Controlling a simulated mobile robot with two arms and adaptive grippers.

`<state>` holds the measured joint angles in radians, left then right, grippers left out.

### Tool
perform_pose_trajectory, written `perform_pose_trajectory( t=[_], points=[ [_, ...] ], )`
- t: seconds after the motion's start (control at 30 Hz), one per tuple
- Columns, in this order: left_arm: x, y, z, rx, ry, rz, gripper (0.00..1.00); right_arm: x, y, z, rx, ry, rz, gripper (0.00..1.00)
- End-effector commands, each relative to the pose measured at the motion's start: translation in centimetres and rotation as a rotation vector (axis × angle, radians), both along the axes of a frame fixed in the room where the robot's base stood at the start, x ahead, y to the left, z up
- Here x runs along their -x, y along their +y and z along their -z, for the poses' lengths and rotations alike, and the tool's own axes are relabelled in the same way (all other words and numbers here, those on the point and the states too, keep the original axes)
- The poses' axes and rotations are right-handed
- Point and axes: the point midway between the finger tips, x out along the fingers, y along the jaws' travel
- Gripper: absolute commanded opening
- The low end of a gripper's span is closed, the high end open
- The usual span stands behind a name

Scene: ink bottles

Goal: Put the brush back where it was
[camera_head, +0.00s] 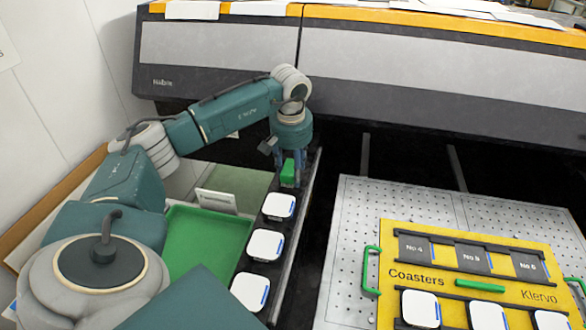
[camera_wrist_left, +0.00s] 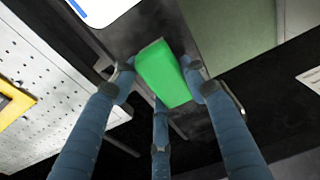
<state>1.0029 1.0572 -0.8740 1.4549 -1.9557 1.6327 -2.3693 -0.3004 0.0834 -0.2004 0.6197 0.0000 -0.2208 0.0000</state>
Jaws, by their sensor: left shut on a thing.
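My left gripper (camera_head: 288,172) is shut on a green block (camera_head: 288,173), at the far end of a dark rail (camera_head: 300,208). I see no bristles on the block, so I cannot tell if it is the brush. In the left wrist view, the fingers (camera_wrist_left: 160,88) hold the green block (camera_wrist_left: 163,76) from both sides, with a third finger below it in the picture. The block is over the dark rail; whether it touches it, I cannot tell. My right gripper is not in view.
Several white square coasters (camera_head: 267,245) with blue edges lie along the rail. A green tray (camera_head: 205,235) is to its left. On the right, a yellow board (camera_head: 470,240) with green handles and a green bar (camera_head: 480,285) lies on a perforated plate (camera_head: 350,215). A large machine (camera_head: 400,70) stands behind.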

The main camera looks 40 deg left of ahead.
Motion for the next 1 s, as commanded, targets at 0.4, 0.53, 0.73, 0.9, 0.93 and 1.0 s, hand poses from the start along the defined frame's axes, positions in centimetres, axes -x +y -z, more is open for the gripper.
perform_pose_trajectory(
  t=[0.4,0.53,0.73,0.9,0.93,1.0],
  points=[
    [0.0,0.0,0.2,0.000,0.000,0.000,0.63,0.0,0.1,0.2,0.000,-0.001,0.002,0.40],
    [0.0,0.0,0.2,0.000,0.000,0.000,0.63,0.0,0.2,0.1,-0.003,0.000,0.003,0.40],
    [0.0,-0.1,-1.5,-0.001,-0.004,0.001,0.63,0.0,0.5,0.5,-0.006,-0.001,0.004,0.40],
    [0.4,-0.3,-5.0,-0.001,-0.006,0.000,0.63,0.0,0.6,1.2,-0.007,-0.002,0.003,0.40],
    [0.5,-0.4,-5.7,-0.001,-0.006,0.000,0.63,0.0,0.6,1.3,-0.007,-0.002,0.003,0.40],
    [0.7,-0.5,-7.2,0.000,-0.006,0.000,0.63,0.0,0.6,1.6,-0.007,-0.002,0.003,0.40]
  ],
)
